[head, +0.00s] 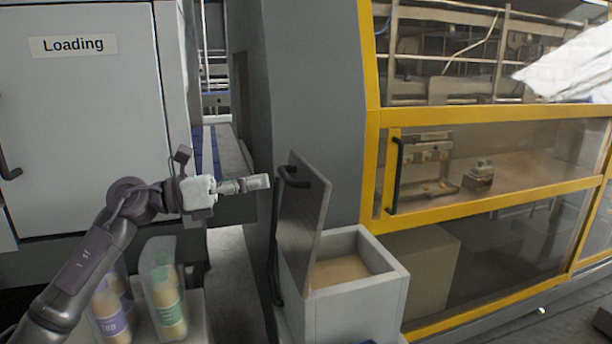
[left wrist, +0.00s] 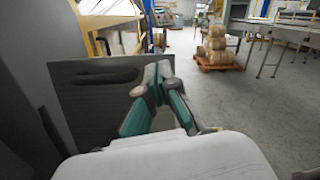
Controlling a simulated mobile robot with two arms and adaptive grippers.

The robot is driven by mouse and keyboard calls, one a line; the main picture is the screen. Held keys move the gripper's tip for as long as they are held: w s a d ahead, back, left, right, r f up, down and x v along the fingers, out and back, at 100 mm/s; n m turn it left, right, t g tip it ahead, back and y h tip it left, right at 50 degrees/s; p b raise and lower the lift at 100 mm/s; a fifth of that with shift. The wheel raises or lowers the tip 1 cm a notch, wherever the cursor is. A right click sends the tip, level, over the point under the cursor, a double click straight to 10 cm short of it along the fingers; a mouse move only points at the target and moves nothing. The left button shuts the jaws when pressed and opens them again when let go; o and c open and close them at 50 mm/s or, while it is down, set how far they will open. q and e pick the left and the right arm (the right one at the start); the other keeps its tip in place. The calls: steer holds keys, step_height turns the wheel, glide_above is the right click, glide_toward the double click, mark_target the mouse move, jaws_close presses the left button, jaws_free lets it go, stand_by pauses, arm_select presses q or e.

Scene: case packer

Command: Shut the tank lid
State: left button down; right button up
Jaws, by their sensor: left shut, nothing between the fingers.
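The tank (head: 355,295) is a light grey box with its top open, showing a tan fill (head: 338,271) inside. Its grey lid (head: 306,207) stands raised, nearly upright and tilted, at the tank's left side. A dark handle (head: 291,177) is on the lid's left face near the top. My left gripper (head: 262,182) is shut and empty, just left of the lid's upper part, near the handle. In the left wrist view the lid (left wrist: 85,100) fills the area behind the fingers (left wrist: 160,80). I cannot tell whether they touch it. My right gripper is not in view.
A yellow-framed machine (head: 480,115) stands right of the tank. A grey column (head: 310,80) rises behind the lid. Two clear containers (head: 160,290) with labelled contents stand below my left arm. A grey "Loading" cabinet (head: 85,130) is at left.

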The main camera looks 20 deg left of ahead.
mark_target(319, 179)
arm_select(q)
steer(key=s+a+r+m+g+y, duration=0.1)
steer(key=s+a+r+m+y, duration=0.1)
steer(key=a+m+y, duration=0.15)
steer(key=shift+n+h, duration=0.45)
steer(key=p+x, duration=0.5)
steer(key=x, duration=0.8)
steer(key=shift+r, duration=0.1)
steer(key=shift+w+d+f+p, duration=0.3)
steer(key=shift+w+d+p, duration=0.1)
steer(key=shift+d, duration=0.1)
steer(key=shift+s, duration=0.1)
